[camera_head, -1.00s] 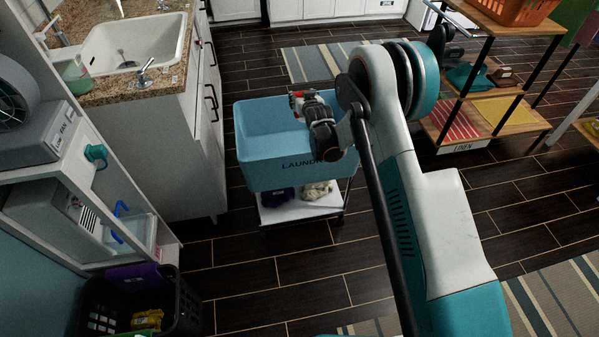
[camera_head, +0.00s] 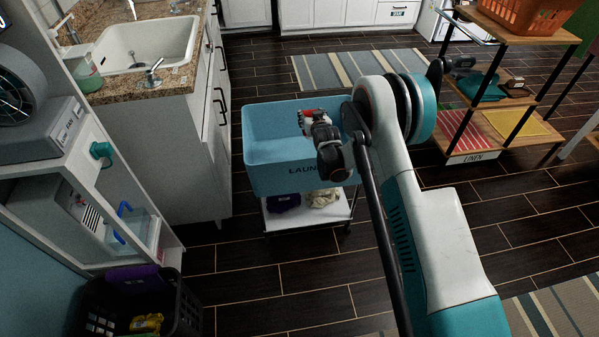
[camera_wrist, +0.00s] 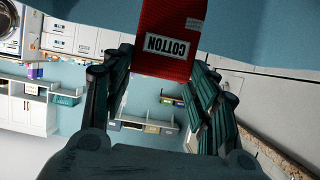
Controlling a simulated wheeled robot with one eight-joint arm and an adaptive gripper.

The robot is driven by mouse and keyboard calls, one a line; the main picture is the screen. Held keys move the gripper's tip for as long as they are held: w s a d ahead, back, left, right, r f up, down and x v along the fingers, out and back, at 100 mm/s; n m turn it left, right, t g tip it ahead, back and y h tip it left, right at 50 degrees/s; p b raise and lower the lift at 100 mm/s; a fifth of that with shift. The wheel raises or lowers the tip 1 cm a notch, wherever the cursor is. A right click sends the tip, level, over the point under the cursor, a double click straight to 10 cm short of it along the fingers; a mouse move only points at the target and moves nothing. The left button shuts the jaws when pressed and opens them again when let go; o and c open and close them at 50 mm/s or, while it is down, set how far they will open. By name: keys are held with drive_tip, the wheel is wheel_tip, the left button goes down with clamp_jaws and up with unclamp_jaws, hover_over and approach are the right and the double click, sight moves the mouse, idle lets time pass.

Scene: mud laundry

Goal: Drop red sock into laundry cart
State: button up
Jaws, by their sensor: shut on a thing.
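The red sock (camera_wrist: 172,30), with a white "COTTON" label, is between the fingers of my gripper (camera_wrist: 158,80) in the wrist view. My gripper is shut on it. In the head view, my gripper (camera_head: 308,122) appears over the blue laundry cart (camera_head: 270,165), and only a small patch of the red sock (camera_head: 314,113) shows. The cart's tub is open at the top and has "LAUNDRY" lettering, partly covered by my arm. I cannot tell how far the sock is above the tub floor.
The cart's lower shelf (camera_head: 300,219) holds a purple and a cream cloth bundle. A sink counter (camera_head: 110,85) stands to its left. A black basket (camera_head: 140,305) is at the lower left. A linen shelf (camera_head: 485,150) stands at the right. Dark floor lies around the cart.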

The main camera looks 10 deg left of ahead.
drive_tip(key=o, duration=1)
drive_tip(key=shift+s, duration=0.1)
drive_tip(key=v, duration=1.2)
